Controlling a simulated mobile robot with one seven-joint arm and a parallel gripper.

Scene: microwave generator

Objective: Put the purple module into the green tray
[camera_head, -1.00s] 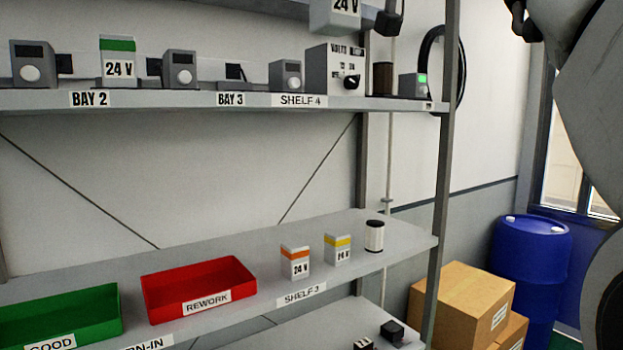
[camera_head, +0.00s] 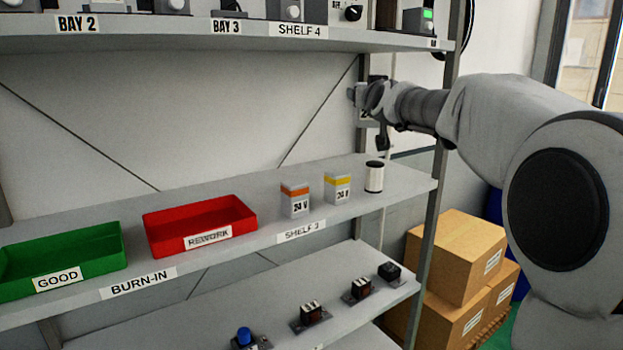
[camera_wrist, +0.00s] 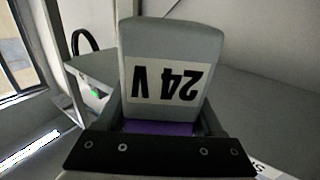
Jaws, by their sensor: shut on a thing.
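The purple module (camera_wrist: 175,45) is a grey box with a 24 V label, upside down in the wrist view, and a purple band (camera_wrist: 160,128) by the jaws. My gripper (camera_wrist: 163,120) is shut on it. In the head view my gripper (camera_head: 374,98) is in front of the rack's right part, above the lower shelf and below the upper one. The module is mostly hidden there. The green tray (camera_head: 95,268), labelled GOOD, stands on the lower shelf at the far left, well away from my gripper. Its visible inside looks empty.
A red REWORK tray (camera_head: 235,226) stands right of the green tray. An orange-banded module (camera_head: 295,200), a yellow-banded module (camera_head: 338,188) and a white cylinder (camera_head: 374,178) stand further right. The upper shelf (camera_head: 180,36) runs above. A rack post (camera_head: 432,240) stands at right.

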